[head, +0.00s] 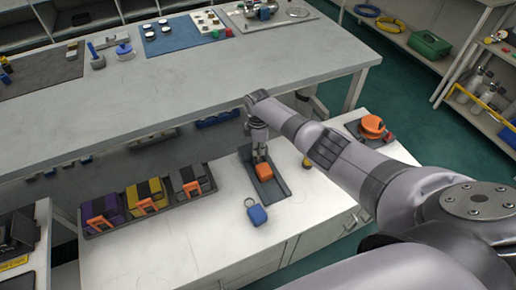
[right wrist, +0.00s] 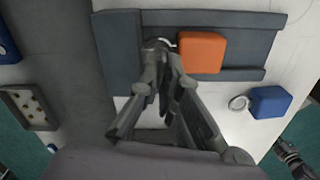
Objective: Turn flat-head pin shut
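An orange block (head: 264,172) lies on a dark grey tray (head: 279,190) on the white counter; it also shows in the right wrist view (right wrist: 202,52). A small pale metal part (right wrist: 158,43) shows at the block's left side, mostly covered by my fingers. I cannot tell whether this is the flat-head pin. My right gripper (right wrist: 163,62) points down at it, beside the block, with its fingertips close together. Whether they grip the metal part is hidden. In the head view the right gripper (head: 260,155) is just behind the block. My left gripper is not in view.
A blue tag with a metal ring (head: 257,214) lies in front of the tray. A rack with purple, yellow and grey cases (head: 146,195) stands to the left. An orange round thing (head: 372,127) is beyond my right arm. A long bench (head: 180,95) overhangs behind.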

